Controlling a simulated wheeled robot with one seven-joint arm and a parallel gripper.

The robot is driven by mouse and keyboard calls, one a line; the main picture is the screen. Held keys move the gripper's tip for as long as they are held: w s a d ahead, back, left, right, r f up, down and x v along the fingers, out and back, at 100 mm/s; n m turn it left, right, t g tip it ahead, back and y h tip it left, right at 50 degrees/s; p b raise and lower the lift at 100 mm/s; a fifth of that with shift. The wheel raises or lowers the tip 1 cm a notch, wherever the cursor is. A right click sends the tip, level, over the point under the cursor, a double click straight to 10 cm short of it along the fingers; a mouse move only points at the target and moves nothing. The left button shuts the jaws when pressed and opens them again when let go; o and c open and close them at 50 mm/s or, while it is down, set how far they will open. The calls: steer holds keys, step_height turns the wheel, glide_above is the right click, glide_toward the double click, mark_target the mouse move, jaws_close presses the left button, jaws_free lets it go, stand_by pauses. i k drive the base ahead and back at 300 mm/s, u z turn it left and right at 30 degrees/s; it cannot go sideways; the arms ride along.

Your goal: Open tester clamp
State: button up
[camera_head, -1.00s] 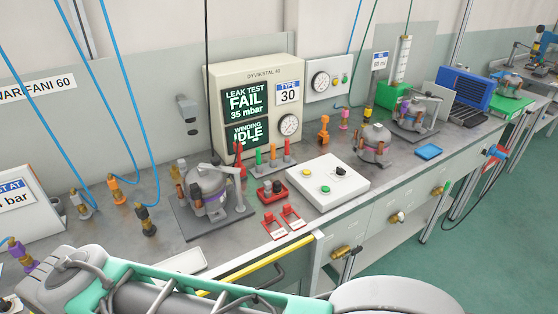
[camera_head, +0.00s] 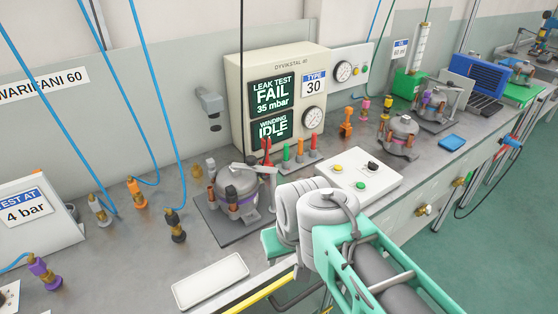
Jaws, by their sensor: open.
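The tester (camera_head: 285,85) is a cream box with a screen reading "LEAK TEST FAIL 35 mbar" and "WINDING IDLE". In front of it a grey compressor (camera_head: 236,185) with copper-coloured stubs stands on a dark plate (camera_head: 218,229). A grey clamp (camera_head: 267,178) stands at the plate's right side, and its bar reaches over the compressor's top. My arm enters from the lower right. Its white and teal links lie in front of the bench, just right of the clamp in the picture. My gripper's fingers do not show.
A white control box (camera_head: 357,184) with buttons stands behind my arm. Several coloured hose connectors (camera_head: 136,192) stand at the left. A white tray (camera_head: 210,281) lies at the front edge. Another compressor (camera_head: 399,136) stands further right. Blue hoses hang at the left.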

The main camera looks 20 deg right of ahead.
mark_target(250, 165)
steer(key=u, duration=0.45)
steer(key=k, duration=1.15)
steer(key=u, duration=1.3)
steer(key=i, duration=1.5)
steer(key=z, duration=0.8)
